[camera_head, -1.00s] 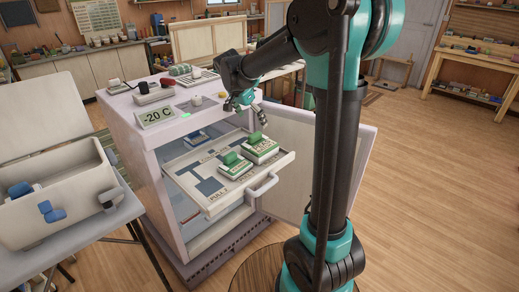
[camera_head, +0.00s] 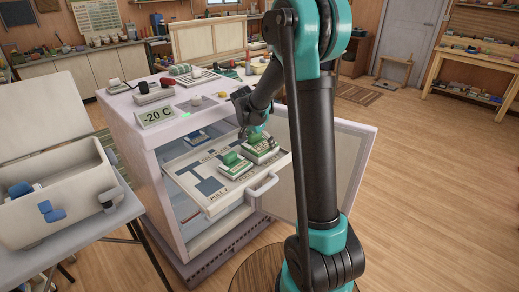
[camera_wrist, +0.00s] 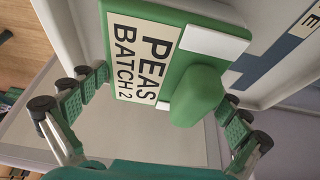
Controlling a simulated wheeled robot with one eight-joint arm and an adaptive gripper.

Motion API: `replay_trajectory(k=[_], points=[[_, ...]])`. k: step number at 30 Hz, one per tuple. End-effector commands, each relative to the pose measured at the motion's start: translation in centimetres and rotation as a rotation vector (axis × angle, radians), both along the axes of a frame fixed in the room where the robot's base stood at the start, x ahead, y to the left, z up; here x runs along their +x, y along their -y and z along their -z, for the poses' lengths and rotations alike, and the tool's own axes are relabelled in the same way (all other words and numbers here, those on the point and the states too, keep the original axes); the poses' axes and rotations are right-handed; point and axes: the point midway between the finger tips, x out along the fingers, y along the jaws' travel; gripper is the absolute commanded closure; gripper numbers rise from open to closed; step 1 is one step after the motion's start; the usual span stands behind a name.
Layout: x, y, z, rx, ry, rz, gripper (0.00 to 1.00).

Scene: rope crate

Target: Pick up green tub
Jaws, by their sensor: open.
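A green and white tub (camera_wrist: 150,55) labelled "PEAS BATCH 2", with a green raised grip, lies between the spread fingers of my gripper (camera_wrist: 168,85) in the wrist view. In the head view my gripper (camera_head: 257,134) is down at the rear right tub (camera_head: 263,151) on the pulled-out drawer tray (camera_head: 203,204). The gripper is open. Whether the fingers touch the tub cannot be told. A second green and white tub (camera_head: 236,173) sits beside it, nearer the front left; its label is too small to read.
The tray juts from a white freezer cabinet (camera_head: 155,140) reading "-20 C", its door (camera_head: 350,170) standing open at right. Small items stand on the cabinet top. An open white cool box (camera_head: 60,195) is on a table at left. Wooden floor lies clear at right.

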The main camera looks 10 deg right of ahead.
Motion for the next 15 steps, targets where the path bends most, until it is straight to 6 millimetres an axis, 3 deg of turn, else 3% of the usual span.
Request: replay_trajectory(k=[10, 15], points=[[0.22, 0.36, 0.99, 0.000, 0.000, 0.000, 0.00], [0.22, 0.35, 0.98, 0.000, 0.000, 0.000, 0.19]])
